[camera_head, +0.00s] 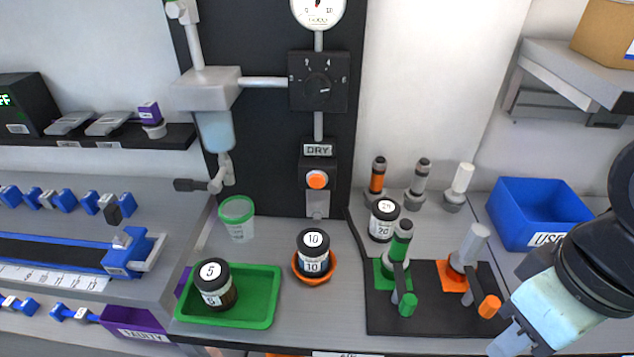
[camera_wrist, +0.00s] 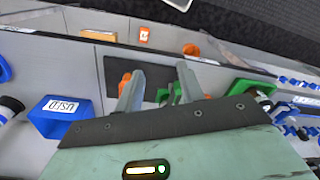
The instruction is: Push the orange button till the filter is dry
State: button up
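The orange button (camera_head: 317,180) sits on a black box under the "DRY" label (camera_head: 317,150), on the dark upright panel. A grey housing with a pale blue translucent bowl (camera_head: 217,131), which may be the filter, hangs left of it. Whether anything inside is wet or dry cannot be told. My gripper (camera_head: 508,343) is at the lower right in the head view, well away from the button and partly cut off by the frame edge. In the wrist view, my gripper (camera_wrist: 158,85) has its two fingers apart with nothing held between them. The button does not show there.
A black mat (camera_head: 425,318) with green and orange fittings lies between my gripper and the panel. A jar in an orange bowl (camera_head: 300,274) stands below the button. A green tray (camera_head: 262,308) holds another jar. A blue "USED" bin (camera_head: 515,205) stands at right.

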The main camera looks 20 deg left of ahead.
grip_shut()
dwell(1.4)
